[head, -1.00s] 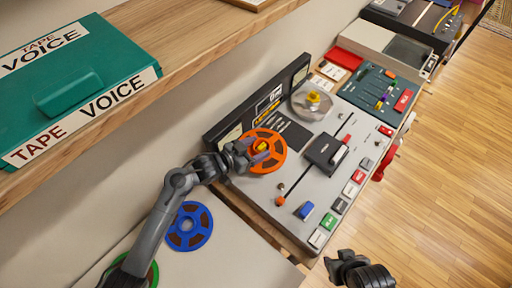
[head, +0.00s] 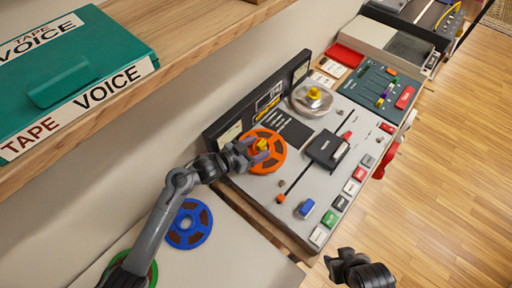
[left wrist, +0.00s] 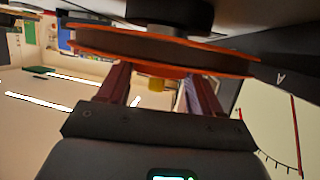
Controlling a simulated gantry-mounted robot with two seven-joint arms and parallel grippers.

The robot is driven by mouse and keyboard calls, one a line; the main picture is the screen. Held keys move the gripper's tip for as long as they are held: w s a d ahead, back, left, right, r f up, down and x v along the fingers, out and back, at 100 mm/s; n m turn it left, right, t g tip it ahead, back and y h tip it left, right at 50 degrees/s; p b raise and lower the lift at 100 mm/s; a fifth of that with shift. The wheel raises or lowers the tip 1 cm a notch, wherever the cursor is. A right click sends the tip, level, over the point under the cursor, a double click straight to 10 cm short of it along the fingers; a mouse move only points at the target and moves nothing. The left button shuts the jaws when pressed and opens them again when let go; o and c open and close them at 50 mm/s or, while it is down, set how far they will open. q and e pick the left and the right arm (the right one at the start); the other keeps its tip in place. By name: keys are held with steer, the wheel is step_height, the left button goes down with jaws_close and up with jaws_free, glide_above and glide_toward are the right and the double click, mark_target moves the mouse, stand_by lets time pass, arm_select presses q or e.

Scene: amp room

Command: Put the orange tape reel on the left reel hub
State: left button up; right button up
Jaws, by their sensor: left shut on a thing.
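The orange tape reel (head: 275,159) is at the left end of the tape deck, at the left hub position. A yellow tip (head: 262,144) shows at its middle. My left gripper (head: 258,157) is shut on the reel from the left. In the left wrist view the reel (left wrist: 160,48) lies nearly edge-on across the top, with the gripper's fingers (left wrist: 160,90) below it and the yellow tip between them. The left hub is mostly hidden, so I cannot tell whether the reel is fully seated. My right gripper (head: 345,262) is at the bottom, away from the deck.
The deck (head: 318,208) carries a clear reel (head: 300,98) on its right hub, a black head block (head: 328,150) and several coloured buttons. A blue reel (head: 188,232) and a partly hidden green reel (head: 152,272) lie lower left. A shelf (head: 150,92) overhangs the upper left.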

arm_select(q)
steer(key=shift+f+b, duration=0.3)
steer(key=shift+f, duration=0.25)
steer(key=o, duration=1.3)
steer(key=shift+o, duration=0.4)
steer(key=p+v, duration=0.2)
steer(key=v, duration=0.9)
steer(key=shift+d, duration=0.1)
